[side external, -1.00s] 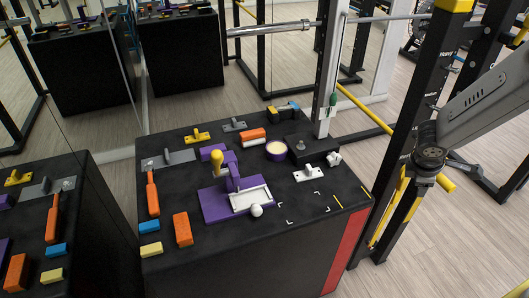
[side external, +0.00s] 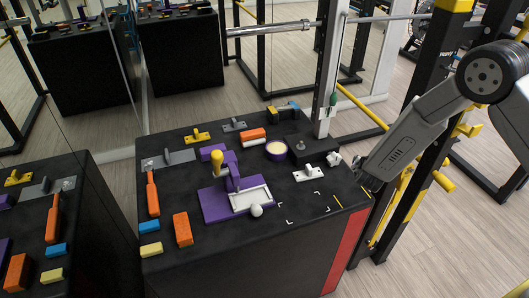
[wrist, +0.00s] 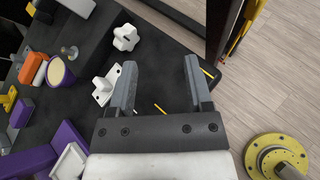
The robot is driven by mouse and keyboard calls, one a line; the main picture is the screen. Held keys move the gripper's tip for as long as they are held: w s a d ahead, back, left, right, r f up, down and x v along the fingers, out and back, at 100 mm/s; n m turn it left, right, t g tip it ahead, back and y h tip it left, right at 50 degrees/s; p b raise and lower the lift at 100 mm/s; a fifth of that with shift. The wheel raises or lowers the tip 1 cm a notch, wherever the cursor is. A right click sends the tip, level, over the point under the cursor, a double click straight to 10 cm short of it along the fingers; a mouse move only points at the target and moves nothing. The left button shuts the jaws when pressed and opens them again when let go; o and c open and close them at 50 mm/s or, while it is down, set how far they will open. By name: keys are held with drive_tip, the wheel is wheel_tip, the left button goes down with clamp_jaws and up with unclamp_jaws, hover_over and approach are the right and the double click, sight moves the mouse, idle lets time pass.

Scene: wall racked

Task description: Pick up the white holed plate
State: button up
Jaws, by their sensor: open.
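The white holed plate (side external: 308,174) lies flat near the right side of the black table top, with a raised white handle on it. In the wrist view the white holed plate (wrist: 102,97) is just left of my left finger, not between the fingers. My gripper (wrist: 157,68) is open and empty, above the table's right edge. In the side view my gripper (side external: 361,168) is small and partly dark against the table edge, to the right of the plate and apart from it.
A white knob (side external: 333,159) sits right behind the plate. A black block (side external: 313,152) and a purple round pot (side external: 277,150) are close by. A purple fixture (side external: 222,203) stands to the left. A black upright post (side external: 400,150) is near the arm on the right.

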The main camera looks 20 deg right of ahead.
sight(311, 171)
drive_tip(key=w+a+f+n+t+y, duration=0.1)
drive_tip(key=a+f+n+y, duration=0.1)
drive_tip(key=a+n, duration=0.1)
drive_tip(key=w+a+f+n+t+y, duration=0.1)
drive_tip(key=w+a+f+n, duration=0.1)
drive_tip(key=a+f+n, duration=0.1)
drive_tip(key=w+a+f+n+t+y, duration=0.1)
drive_tip(key=a+f+n+t+y, duration=0.1)
drive_tip(key=a+n, duration=0.1)
drive_tip(key=shift+w+a+f+y, duration=0.15)
drive_tip(key=shift+w+a+y, duration=0.05)
drive_tip(key=shift+a+y, duration=0.1)
drive_tip(key=shift+a+f+n+y, duration=0.25)
drive_tip(key=shift+a+n+y, duration=0.05)
drive_tip(key=shift+a+n, duration=0.1)
drive_tip(key=shift+w, duration=0.15)
drive_tip(key=shift+x, duration=1.2)
drive_tip(key=shift+w, duration=0.1)
drive_tip(key=shift+x, duration=2.5)
clamp_jaws()
